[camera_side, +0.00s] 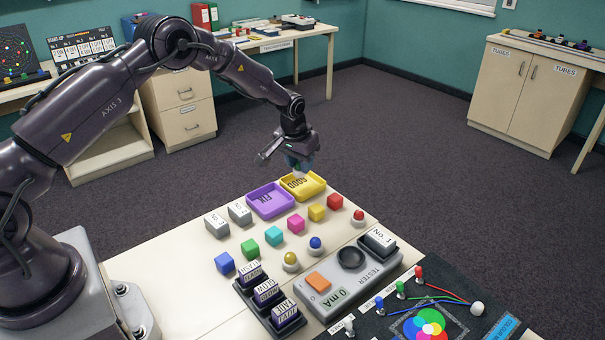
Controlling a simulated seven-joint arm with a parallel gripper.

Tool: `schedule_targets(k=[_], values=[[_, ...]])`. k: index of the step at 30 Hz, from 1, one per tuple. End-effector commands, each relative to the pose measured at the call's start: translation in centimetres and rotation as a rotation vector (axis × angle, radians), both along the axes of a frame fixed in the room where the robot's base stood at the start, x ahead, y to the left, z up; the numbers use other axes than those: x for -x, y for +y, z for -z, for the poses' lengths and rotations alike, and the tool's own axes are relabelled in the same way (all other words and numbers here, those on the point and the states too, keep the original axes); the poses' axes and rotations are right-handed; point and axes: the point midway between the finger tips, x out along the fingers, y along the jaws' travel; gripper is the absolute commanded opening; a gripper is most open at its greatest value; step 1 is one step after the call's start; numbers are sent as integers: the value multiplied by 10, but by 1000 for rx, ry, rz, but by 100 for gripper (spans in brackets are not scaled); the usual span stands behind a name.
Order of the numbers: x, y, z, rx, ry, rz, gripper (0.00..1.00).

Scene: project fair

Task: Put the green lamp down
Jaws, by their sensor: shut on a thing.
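My gripper (299,163) is above the yellow tray (318,187) marked GOOD, at the far edge of the table. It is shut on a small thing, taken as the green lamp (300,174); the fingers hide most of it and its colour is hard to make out. A small pale part shows below the fingertips, just over the tray. I cannot tell whether it touches the tray. The purple tray (253,202) marked FIX stands directly to the left and looks empty.
Several coloured cubes stand in front of the trays, such as the pink cube (296,223). A red lamp (358,218), a blue lamp (315,244) and a yellow lamp (290,261) stand near the grey tester (345,283). Grey blocks (216,224) stand at the left.

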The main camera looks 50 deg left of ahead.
Motion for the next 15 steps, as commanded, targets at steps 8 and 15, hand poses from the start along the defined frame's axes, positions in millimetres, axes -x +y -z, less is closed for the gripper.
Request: schedule_targets(k=[8, 15], values=[[-11, 2, 14, 0, -1, 0, 8], [-11, 2, 43, 0, -1, 0, 8]])
